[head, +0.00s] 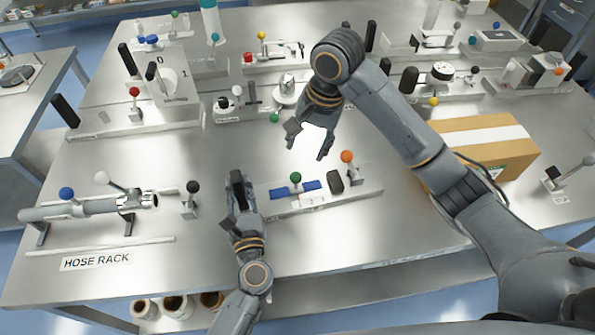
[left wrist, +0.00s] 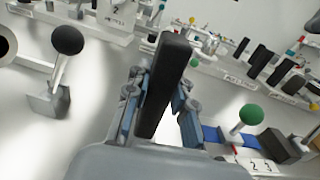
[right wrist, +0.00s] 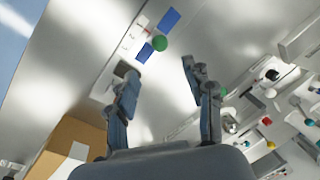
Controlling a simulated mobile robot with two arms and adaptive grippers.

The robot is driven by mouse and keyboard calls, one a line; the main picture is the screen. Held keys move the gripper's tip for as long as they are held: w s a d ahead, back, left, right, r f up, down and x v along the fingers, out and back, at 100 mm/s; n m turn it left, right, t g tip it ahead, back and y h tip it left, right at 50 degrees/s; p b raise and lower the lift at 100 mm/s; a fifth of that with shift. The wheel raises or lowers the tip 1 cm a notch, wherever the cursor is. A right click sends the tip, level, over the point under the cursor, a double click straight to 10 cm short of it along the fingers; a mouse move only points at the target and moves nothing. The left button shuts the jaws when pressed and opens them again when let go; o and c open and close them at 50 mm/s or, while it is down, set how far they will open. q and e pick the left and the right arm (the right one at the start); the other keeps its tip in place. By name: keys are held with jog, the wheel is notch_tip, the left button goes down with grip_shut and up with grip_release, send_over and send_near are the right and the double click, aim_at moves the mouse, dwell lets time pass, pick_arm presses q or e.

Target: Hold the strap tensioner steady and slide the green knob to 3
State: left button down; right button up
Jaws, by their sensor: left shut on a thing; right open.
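The strap tensioner (head: 345,199) is a low metal base with a blue slide track and a numbered plate. Its green knob (head: 295,177) stands over the track; it also shows in the left wrist view (left wrist: 250,114) and the right wrist view (right wrist: 159,43). My left gripper (head: 237,180) is shut on an upright black handle (left wrist: 166,80) at the tensioner's left end. My right gripper (head: 307,147) is open and empty, above and behind the green knob, apart from it. The plate's digits are partly readable in the left wrist view; the knob's exact setting is unclear.
An orange-knobbed lever (head: 347,157) and a black block (head: 335,180) sit at the tensioner's right. A black-knobbed lever (head: 192,187) and the hose rack (head: 90,207) stand left. A cardboard box (head: 485,145) is right. Other knobbed fixtures fill the table behind.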

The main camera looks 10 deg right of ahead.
aim_at(298, 174)
jog(key=f, duration=0.3)
jog(key=a+f, duration=0.1)
jog(key=f, duration=0.3)
jog(key=w+a+f, duration=0.1)
jog(key=f, duration=0.3)
jog(key=shift+w+f, duration=0.1)
jog(key=shift+f, duration=0.15)
jog(key=shift+d, duration=0.1)
grip_shut()
